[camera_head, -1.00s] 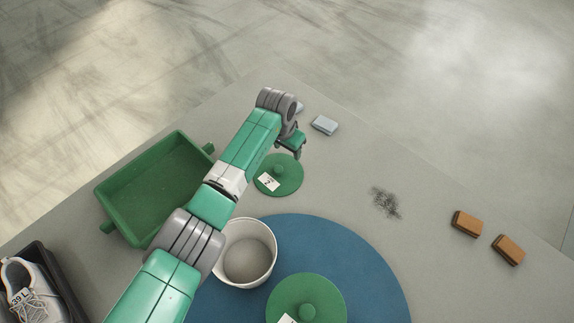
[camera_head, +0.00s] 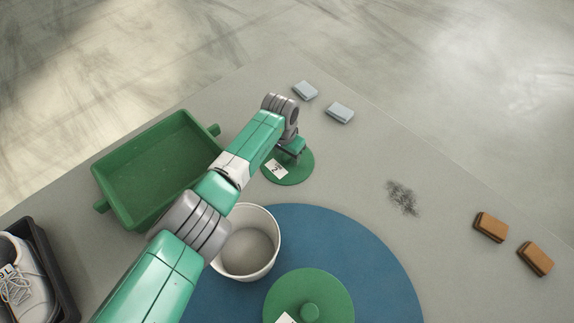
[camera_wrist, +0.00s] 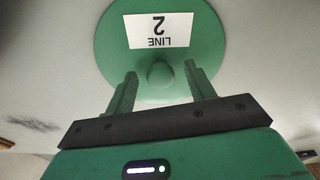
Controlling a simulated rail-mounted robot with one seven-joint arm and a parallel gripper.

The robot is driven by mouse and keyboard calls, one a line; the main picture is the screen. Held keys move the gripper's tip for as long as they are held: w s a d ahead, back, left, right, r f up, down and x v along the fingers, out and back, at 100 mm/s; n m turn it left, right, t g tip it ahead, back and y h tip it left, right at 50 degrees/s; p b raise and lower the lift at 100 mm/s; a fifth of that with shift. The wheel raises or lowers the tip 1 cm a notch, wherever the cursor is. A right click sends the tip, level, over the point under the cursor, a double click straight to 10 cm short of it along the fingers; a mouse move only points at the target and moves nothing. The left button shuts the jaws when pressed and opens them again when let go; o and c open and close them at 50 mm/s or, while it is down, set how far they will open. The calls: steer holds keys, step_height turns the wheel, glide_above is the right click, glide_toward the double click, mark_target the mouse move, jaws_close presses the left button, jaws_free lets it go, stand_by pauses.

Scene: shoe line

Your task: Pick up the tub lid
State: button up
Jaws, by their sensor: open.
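A round green lid (camera_head: 297,174) with a knob and a white label lies flat on the grey table. In the wrist view the lid (camera_wrist: 205,55) shows its label, reading "LINE 2" upside down. My gripper (camera_head: 293,153) is open over this lid and partly hides it. In the wrist view my gripper (camera_wrist: 160,78) has its fingers on either side of the knob (camera_wrist: 160,75), with gaps at both sides. A second green lid (camera_head: 285,295) with a knob lies on the blue round mat (camera_head: 390,280). A white tub (camera_head: 245,250) stands open and looks empty, partly behind my arm.
A green tray (camera_head: 150,170) with handles stands at the left. A dark box (camera_head: 60,270) holds a white shoe (camera_head: 25,280). Two pale blocks (camera_head: 340,112) lie at the back, two brown blocks (camera_head: 490,227) at the right. A dark smudge (camera_head: 402,197) marks bare table.

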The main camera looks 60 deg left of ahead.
steer(key=shift+a+r, duration=0.1)
steer(key=shift+r, duration=0.05)
steer(key=shift+c, duration=0.6)
steer(key=c, duration=0.9)
